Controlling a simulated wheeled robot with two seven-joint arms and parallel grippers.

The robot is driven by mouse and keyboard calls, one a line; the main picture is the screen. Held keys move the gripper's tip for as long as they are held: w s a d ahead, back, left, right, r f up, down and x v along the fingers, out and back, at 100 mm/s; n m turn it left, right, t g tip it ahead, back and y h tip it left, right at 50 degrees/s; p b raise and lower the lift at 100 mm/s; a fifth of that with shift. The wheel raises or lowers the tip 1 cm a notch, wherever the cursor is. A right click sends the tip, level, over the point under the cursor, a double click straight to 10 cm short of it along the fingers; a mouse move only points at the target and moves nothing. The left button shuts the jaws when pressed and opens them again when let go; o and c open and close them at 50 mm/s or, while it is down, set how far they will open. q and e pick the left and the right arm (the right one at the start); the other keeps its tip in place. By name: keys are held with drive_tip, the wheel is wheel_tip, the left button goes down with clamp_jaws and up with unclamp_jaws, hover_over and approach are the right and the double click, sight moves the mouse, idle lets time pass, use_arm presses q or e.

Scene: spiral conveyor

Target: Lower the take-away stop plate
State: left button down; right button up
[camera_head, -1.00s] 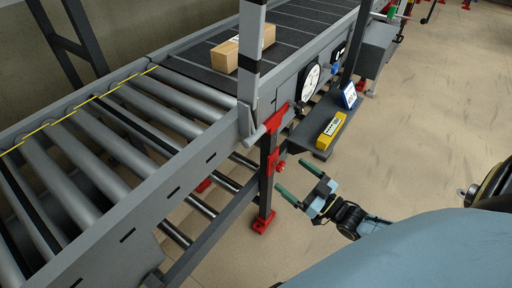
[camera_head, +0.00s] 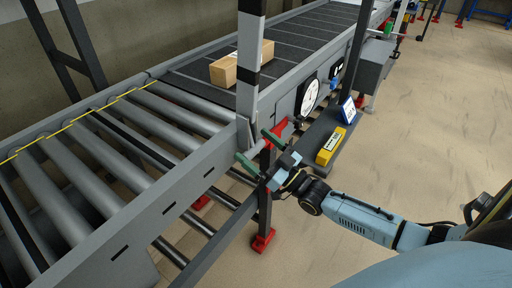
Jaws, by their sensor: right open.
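A tall grey-and-black banded plate (camera_head: 249,65), apparently the stop plate, stands upright at the near side rail of the conveyor. My left gripper is out of view.
A cardboard box (camera_head: 242,64) sits on the dark belt behind the plate. Grey rollers (camera_head: 105,150) run to the left. A shelf with a yellow box (camera_head: 330,146), a blue-and-white sign (camera_head: 347,110) and a dial (camera_head: 309,97) lie right of the gripper.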

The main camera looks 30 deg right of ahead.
drive_tip(key=shift+w+a+r, duration=0.1)
drive_tip(key=shift+w+r, duration=0.05)
drive_tip(key=shift+w, duration=0.15)
drive_tip(key=c, duration=1.4)
